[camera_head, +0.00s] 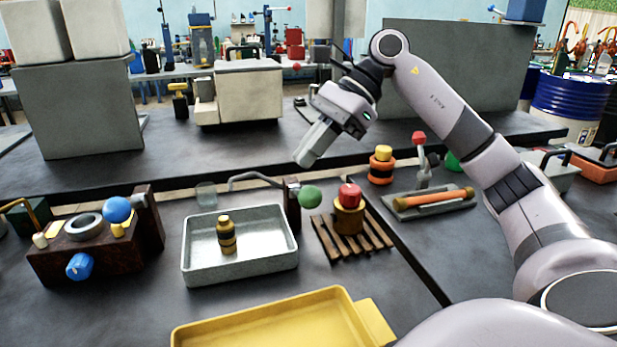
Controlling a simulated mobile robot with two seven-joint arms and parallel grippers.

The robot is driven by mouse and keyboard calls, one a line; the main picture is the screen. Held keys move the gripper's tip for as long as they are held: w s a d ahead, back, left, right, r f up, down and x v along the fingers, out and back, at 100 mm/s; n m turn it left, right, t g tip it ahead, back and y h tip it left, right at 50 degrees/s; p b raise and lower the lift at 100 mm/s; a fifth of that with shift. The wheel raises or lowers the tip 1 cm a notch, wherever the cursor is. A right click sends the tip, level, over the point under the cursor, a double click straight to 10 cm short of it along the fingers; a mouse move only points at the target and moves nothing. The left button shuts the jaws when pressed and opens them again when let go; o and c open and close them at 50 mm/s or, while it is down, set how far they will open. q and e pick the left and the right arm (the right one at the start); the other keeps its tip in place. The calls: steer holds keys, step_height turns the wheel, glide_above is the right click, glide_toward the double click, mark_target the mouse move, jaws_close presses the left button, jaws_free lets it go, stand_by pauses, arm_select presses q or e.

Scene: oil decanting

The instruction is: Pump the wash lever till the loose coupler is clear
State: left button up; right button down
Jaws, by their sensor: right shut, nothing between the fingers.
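A grey basin (190,270) stands in the middle of the bench, with a metal spout (255,176) over its back edge. A dark post beside the basin's right end carries a lever with a green ball knob (310,196), apparently the wash lever. My right gripper (306,158) is shut and empty, above and behind the green knob, apart from it. My left gripper is out of view.
A red-capped brass fitting (348,212) stands on a slatted wooden rack (330,243) just right of the lever. A yellow tray (265,325) lies in front. A brown block with blue knobs (85,250) is at left.

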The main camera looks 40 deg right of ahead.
steer(key=r+p, duration=0.1)
steer(key=w+r+p, duration=0.1)
steer(key=r+p, duration=0.1)
steer(key=p, duration=0.1)
steer(key=shift+w+d+r, duration=0.25)
steer(key=shift+d+r, duration=0.05)
steer(key=shift+d, duration=0.1)
stand_by(0.5)
